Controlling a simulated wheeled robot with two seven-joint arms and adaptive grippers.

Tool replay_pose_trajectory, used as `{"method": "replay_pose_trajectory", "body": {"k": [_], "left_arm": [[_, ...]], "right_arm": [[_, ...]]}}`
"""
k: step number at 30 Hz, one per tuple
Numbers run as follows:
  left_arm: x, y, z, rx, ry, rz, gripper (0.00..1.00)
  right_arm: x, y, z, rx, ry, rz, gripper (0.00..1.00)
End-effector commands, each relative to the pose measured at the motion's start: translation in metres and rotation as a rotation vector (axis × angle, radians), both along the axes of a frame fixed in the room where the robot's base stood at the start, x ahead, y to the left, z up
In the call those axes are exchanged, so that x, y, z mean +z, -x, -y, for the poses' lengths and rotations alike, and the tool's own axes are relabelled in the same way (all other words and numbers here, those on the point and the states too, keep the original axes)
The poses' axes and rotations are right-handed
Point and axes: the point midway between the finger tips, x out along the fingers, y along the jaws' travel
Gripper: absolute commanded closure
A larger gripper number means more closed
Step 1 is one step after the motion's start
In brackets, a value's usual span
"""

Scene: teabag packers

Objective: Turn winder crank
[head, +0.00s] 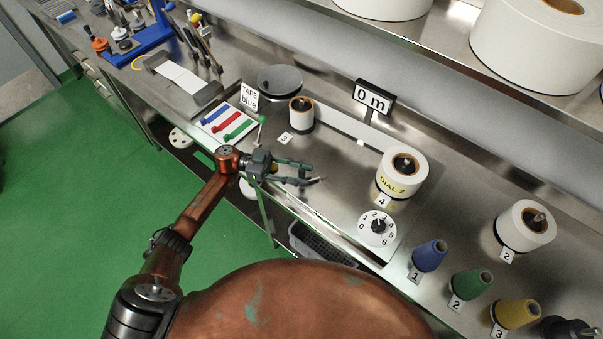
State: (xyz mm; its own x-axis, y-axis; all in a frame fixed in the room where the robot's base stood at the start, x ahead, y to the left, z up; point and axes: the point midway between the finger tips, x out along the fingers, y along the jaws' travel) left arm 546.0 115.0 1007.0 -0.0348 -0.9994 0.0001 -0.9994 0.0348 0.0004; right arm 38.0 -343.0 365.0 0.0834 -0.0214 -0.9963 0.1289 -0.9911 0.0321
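The winder stands on the steel bench, with a small roll (301,113) by tag 3 and a larger white roll (403,170) by tag 4, marked "DIAL 2". A white strip (345,132) runs between them. My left gripper (316,174) is open and empty, below and right of that rod, fingers pointing right.
A display (372,98) reads "0 m". A numbered dial (377,228) sits in front of the larger roll. Blue (430,256), green (471,284) and yellow (516,313) cones line the right front edge. A "TAPE blue" card (249,96) stands behind coloured pieces.

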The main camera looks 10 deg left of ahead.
Motion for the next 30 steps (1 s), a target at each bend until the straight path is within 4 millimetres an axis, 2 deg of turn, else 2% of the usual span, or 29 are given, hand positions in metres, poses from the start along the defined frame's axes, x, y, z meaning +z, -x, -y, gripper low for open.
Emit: {"method": "replay_pose_trajectory", "body": {"k": [5,12,18,24,30], "left_arm": [[-0.001,-0.001,-0.018,0.002,-0.004,-0.001,0.66],[0.000,-0.003,-0.068,0.003,-0.004,-0.001,0.66],[-0.001,-0.004,-0.102,0.002,-0.003,-0.002,0.66],[0.000,-0.004,-0.118,0.001,-0.002,0.000,0.66],[0.000,-0.004,-0.120,0.000,-0.001,0.000,0.66]], "right_arm": [[0.000,0.001,-0.001,-0.001,-0.001,-0.001,0.52],[0.000,0.000,-0.003,-0.002,-0.003,0.000,0.52],[0.000,0.000,-0.003,-0.002,-0.003,0.000,0.52],[0.000,0.000,-0.003,-0.002,-0.003,0.000,0.52],[0.000,0.000,-0.003,-0.002,-0.003,0.000,0.52]]}}
